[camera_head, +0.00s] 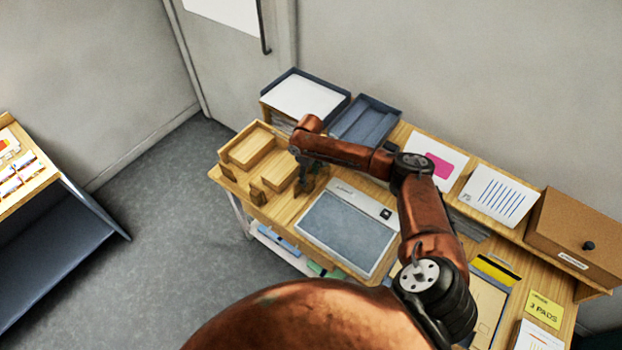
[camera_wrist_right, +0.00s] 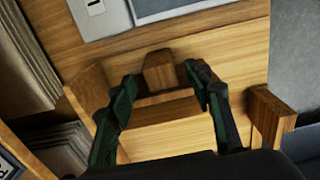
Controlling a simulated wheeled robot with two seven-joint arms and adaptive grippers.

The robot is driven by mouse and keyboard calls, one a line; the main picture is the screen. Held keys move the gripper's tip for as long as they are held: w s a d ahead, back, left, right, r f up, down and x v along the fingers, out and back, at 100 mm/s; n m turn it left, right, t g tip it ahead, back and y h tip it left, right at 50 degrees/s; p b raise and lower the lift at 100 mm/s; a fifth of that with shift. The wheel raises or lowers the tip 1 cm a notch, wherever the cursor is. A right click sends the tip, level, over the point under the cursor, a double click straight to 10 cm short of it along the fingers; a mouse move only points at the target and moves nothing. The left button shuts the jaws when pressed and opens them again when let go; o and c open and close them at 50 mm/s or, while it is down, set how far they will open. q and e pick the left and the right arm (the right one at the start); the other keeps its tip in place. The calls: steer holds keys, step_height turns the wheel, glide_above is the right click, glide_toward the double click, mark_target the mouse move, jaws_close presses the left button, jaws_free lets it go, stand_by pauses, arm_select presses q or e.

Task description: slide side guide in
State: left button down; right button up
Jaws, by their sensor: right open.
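A wooden jig (camera_head: 250,150) with raised walls and small upright posts stands at the left end of the table. In the right wrist view, a wooden piece with an upright knob (camera_wrist_right: 159,72) stands between and just beyond my fingertips; it looks like the side guide, but I cannot be sure. My right gripper (camera_head: 306,178) is over the jig's right part. In the right wrist view, its green-black fingers (camera_wrist_right: 162,82) are spread apart, one on each side of the wooden piece, with no clear grip on it. My left gripper is out of view.
A grey panel in a light frame (camera_head: 345,232) lies right of the jig. Two dark trays stand behind, one holding paper (camera_head: 302,97), one empty-looking (camera_head: 366,120).

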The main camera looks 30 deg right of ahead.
steer(key=shift+f, duration=1.1)
jaws_close()
